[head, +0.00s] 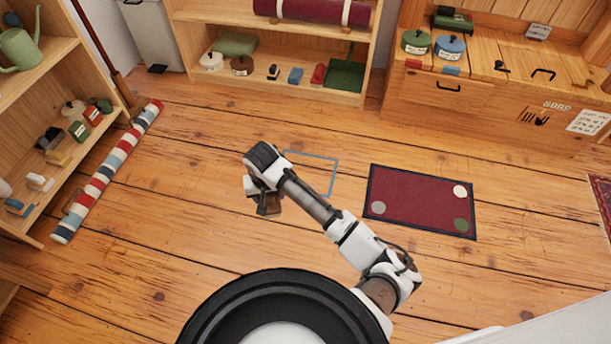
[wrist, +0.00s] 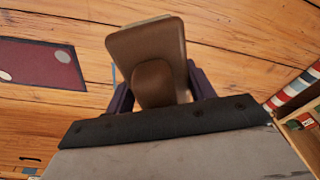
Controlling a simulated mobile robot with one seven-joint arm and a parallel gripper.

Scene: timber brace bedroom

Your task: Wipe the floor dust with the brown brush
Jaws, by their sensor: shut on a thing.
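My gripper (head: 267,205) is shut on the brown brush (wrist: 146,42), low over the wooden floor (head: 215,240) or touching it; I cannot tell which. In the wrist view the brush's brown back and rounded grip show between my dark fingers, with a thin pale edge at its far side. In the head view my wrist mostly hides the brush. A blue outlined rectangle (head: 337,170) lies on the floor just right of my gripper, its left part hidden by my arm. I cannot make out dust on the floor.
A dark red mat (head: 418,196) with three round spots lies right of my arm. A striped roll (head: 107,172) lies along the left shelf (head: 30,205). A low shelf (head: 275,85) and a wooden chest (head: 480,105) stand at the back. Floor left of my gripper is clear.

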